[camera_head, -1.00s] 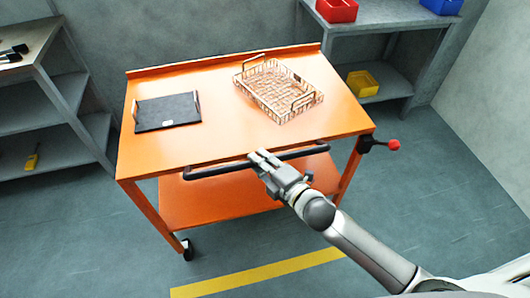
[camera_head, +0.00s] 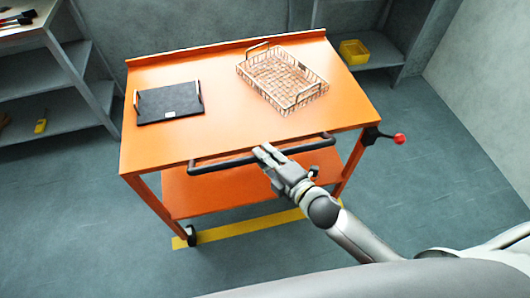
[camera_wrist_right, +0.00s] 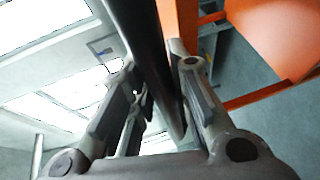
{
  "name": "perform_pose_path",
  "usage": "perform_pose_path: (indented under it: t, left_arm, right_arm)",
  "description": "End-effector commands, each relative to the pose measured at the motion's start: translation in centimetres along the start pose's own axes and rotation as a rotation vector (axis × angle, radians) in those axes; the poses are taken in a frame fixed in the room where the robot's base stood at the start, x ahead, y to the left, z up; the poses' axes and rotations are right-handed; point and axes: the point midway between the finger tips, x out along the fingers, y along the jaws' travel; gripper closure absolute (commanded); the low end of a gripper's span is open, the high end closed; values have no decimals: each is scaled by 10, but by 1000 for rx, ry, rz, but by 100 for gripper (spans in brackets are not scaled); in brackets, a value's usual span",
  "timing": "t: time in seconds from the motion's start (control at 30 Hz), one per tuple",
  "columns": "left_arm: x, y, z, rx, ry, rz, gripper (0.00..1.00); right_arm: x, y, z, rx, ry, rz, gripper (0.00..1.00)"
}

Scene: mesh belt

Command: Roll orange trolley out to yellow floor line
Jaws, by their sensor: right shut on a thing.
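The orange trolley (camera_head: 240,110) stands in the middle of the head view, with a lower shelf and a dark push handle (camera_head: 222,165) along its near side. My right gripper (camera_head: 264,152) is shut on the handle near its middle; the right wrist view shows the dark bar (camera_wrist_right: 145,60) between the two fingers (camera_wrist_right: 160,95). The yellow floor line (camera_head: 240,229) runs under the trolley's near edge, beside the front left caster (camera_head: 191,236). Part of the line is hidden behind the trolley. My left gripper is out of the picture.
A wire basket (camera_head: 283,82) and a black tray (camera_head: 169,103) lie on the trolley top. A red-knobbed lever (camera_head: 399,138) sticks out at its right. Grey shelves (camera_head: 65,80) stand at the left, and a yellow bin (camera_head: 354,52) sits on a rear shelf. Floor at the right is clear.

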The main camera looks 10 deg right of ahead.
Motion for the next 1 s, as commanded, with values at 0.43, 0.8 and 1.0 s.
perform_pose_path:
  t: [0.43,0.8,1.0]
  left_arm:
    - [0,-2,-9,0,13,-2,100]
    - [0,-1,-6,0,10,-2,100]
    - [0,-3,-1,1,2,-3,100]
  right_arm:
    - [-1,-2,0,0,-2,-3,78]
    - [-1,0,0,0,-1,0,59]
    - [-7,0,0,0,-1,0,59]
